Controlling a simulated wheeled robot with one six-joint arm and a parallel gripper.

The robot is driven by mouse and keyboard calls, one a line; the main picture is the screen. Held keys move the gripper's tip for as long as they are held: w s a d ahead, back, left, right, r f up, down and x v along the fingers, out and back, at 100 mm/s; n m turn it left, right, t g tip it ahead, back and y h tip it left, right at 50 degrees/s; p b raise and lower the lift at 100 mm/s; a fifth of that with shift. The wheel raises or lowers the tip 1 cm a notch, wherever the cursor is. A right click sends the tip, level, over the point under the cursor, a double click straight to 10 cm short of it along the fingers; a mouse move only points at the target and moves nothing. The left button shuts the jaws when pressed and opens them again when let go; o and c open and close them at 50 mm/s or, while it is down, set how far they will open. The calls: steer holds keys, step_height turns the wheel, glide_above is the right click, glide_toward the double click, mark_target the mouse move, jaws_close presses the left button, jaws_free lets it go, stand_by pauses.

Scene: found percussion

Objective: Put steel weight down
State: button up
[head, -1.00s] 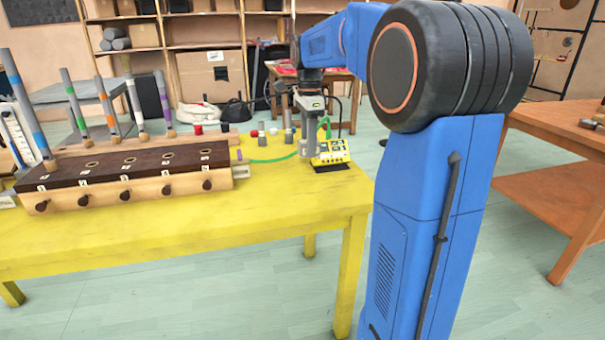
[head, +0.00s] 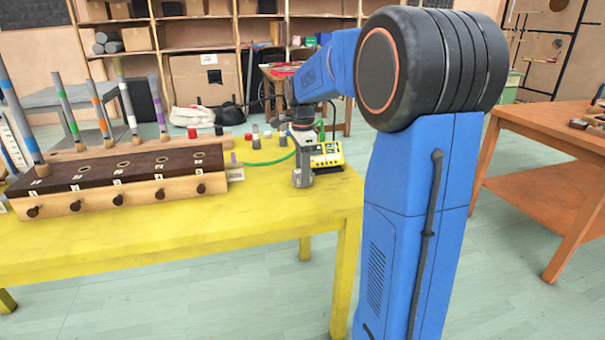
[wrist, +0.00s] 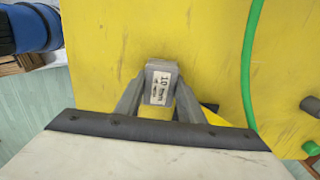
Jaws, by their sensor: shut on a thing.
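The steel weight (wrist: 161,86) is a small grey block with a white label reading "10 mm" in the wrist view. My gripper (head: 302,178) is shut on it, with one grey finger on each side. The yellow table (head: 230,214) lies under it. In the head view my gripper is low over the right part of the table, left of a yellow device. The weight is hard to make out there, and I cannot tell whether it touches the tabletop.
A yellow device (head: 327,156) stands close to my gripper on its right. A green cable (wrist: 250,60) runs along the table. Several small cylinders (head: 256,142) stand farther back. A wooden block with a dark top (head: 120,170) and upright tubes fills the left. The table in front is clear.

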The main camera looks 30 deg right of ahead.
steer(key=o, duration=1.3)
steer(key=shift+f, duration=0.15)
step_height(320, 180, up, 12)
steer(key=s+a+n+t, duration=0.1)
steer(key=s+a+n, duration=0.45)
steer(key=s, duration=0.25)
steer(key=s+a+f+n+t, duration=0.1)
steer(key=s+a+f+n, duration=0.2)
steer(key=s+f+n, duration=0.2)
steer(key=s+a+f+n+t, duration=0.1)
steer(key=s+a+f+n, duration=0.3)
steer(key=s, duration=0.6)
steer(key=s+a+f+n+t, duration=0.1)
steer(key=s+a+f+n, duration=0.2)
steer(key=s+f+n, duration=0.3)
steer(key=shift+s+a+f+n+t, duration=0.25)
steer(key=shift+s+f+n+t, duration=0.15)
steer(key=shift+s, duration=0.25)
steer(key=shift+r, duration=0.1)
